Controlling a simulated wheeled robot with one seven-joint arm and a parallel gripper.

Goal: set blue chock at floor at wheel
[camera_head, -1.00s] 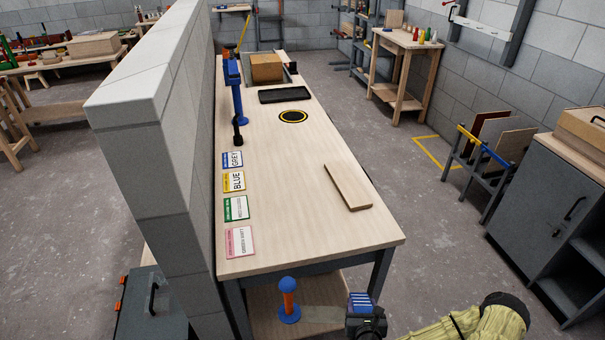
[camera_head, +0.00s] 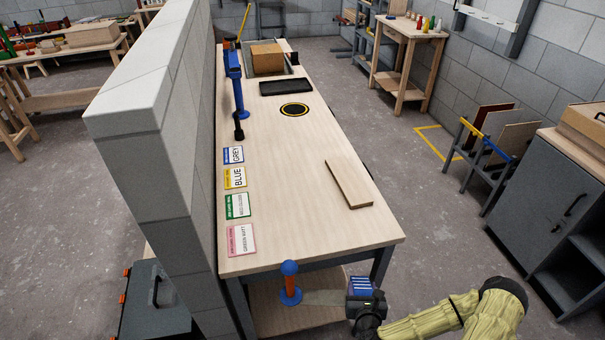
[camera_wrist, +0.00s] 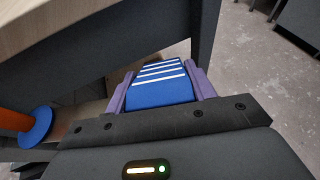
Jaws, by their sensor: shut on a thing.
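The blue chock (camera_wrist: 160,86) with white stripes sits between the two purple fingers of my gripper (camera_wrist: 160,84) in the wrist view. The fingers touch it on both sides. In the head view the chock (camera_head: 361,286) shows on top of my gripper (camera_head: 364,292), near the front right corner of the workbench and below its top. No wheel can be made out in either view. The floor (camera_head: 415,268) is bare to the right of the bench.
The workbench (camera_head: 290,200) has grey legs (camera_head: 381,267) close to my gripper. An orange and blue post (camera_head: 290,284) stands just left of it, by the lower shelf. A grey block wall (camera_head: 165,170) lines the bench's left side. A grey cabinet (camera_head: 545,195) stands right.

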